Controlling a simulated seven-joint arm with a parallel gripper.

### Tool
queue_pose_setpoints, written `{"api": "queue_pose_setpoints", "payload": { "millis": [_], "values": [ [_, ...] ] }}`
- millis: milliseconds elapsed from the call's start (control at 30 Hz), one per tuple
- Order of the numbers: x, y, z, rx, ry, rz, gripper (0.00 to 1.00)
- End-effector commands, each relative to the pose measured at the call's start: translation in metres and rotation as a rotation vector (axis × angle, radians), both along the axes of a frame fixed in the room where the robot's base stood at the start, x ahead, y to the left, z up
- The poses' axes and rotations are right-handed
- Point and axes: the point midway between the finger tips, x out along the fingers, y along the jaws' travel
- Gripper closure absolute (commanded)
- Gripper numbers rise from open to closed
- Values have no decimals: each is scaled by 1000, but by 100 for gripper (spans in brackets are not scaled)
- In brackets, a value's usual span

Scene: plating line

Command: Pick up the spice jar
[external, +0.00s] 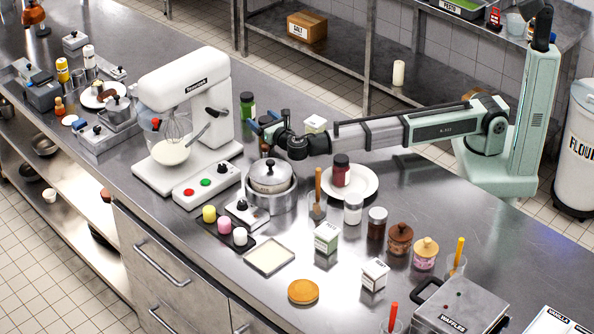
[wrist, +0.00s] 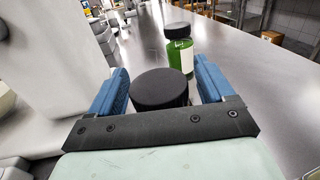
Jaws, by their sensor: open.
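My gripper (external: 264,124) is open over the counter, just right of the white stand mixer. In the wrist view, a dark-lidded jar (wrist: 160,88) sits between the blue fingers of my gripper (wrist: 161,66), with space visible beside its lid. Its body and label are mostly hidden, so I cannot tell for sure whether it is the spice jar. A green jar with a black lid (wrist: 179,50) stands upright just beyond the fingertips; it also shows in the external view (external: 247,105), behind my gripper. My gripper holds nothing firmly that I can see.
The stand mixer (external: 188,95) stands close on the left. A lidded steel pot (external: 271,178) is in front of my gripper. A plate (external: 366,190) bears a dark red jar (external: 341,170). Several jars and small boxes crowd the front right. The counter beyond the green jar is clear.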

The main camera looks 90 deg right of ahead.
Motion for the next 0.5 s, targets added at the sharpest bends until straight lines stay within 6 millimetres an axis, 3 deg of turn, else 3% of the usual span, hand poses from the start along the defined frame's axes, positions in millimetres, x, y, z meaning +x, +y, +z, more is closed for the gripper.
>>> {"api": "queue_pose_setpoints", "payload": {
  "millis": [167, 500],
  "values": [
    [0, 0, 0, 0, 0, 0, 19],
    [0, 0, 0, 0, 0, 0, 51]
  ]
}}
